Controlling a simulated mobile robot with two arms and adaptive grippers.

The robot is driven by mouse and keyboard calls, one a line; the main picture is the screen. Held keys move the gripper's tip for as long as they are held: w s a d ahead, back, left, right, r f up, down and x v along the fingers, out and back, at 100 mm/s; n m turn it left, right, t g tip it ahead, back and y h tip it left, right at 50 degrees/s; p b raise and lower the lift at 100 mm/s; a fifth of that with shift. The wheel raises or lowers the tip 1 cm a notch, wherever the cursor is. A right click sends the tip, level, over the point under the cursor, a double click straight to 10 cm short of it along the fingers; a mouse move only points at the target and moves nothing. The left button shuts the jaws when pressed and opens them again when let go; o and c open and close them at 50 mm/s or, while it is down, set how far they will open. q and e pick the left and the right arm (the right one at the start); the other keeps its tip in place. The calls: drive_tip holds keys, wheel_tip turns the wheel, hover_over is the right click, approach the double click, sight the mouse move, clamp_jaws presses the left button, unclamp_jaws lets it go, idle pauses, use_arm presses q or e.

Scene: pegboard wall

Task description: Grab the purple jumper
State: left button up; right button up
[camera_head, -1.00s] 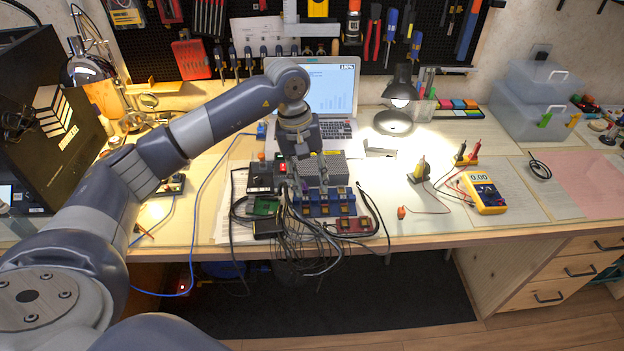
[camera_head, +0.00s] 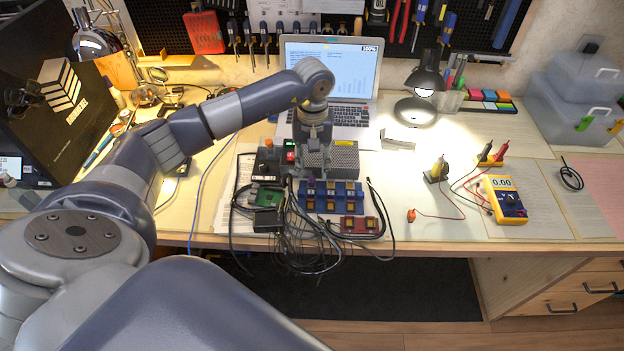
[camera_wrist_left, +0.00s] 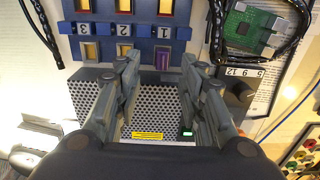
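The purple jumper (camera_wrist_left: 162,58) is a small purple piece in the slot by the label 1 on the blue block (camera_wrist_left: 98,48). In the head view it is a tiny purple spot (camera_head: 311,182) on the blue block (camera_head: 346,199), beside my gripper. My left gripper (camera_wrist_left: 165,64) is open over the block's edge, its fingertips on either side of the jumper in the picture, with nothing between them that I can see held. In the head view, my left gripper (camera_head: 312,160) points down behind the block and its fingers are partly hidden. My right gripper is not in view.
A perforated metal box (camera_head: 343,157) stands right behind the block. Loose black cables (camera_head: 300,240) hang over the table edge in front. A green circuit board (camera_head: 267,197) lies to the left, a laptop (camera_head: 345,75) behind, and a yellow multimeter (camera_head: 503,198) to the right.

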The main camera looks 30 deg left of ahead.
sight(312, 177)
use_arm(q)
drive_tip(key=shift+s+f, duration=0.15)
drive_tip(key=shift+f, duration=0.45)
drive_tip(key=shift+s+f, duration=0.15)
drive_tip(key=shift+f, duration=0.4)
drive_tip(key=shift+f+p, duration=0.3)
drive_tip(key=shift+f, duration=0.05)
drive_tip(key=shift+w+f, duration=0.1)
drive_tip(key=shift+f, duration=0.05)
drive_tip(key=c, duration=0.8)
drive_tip(key=shift+c, duration=0.2)
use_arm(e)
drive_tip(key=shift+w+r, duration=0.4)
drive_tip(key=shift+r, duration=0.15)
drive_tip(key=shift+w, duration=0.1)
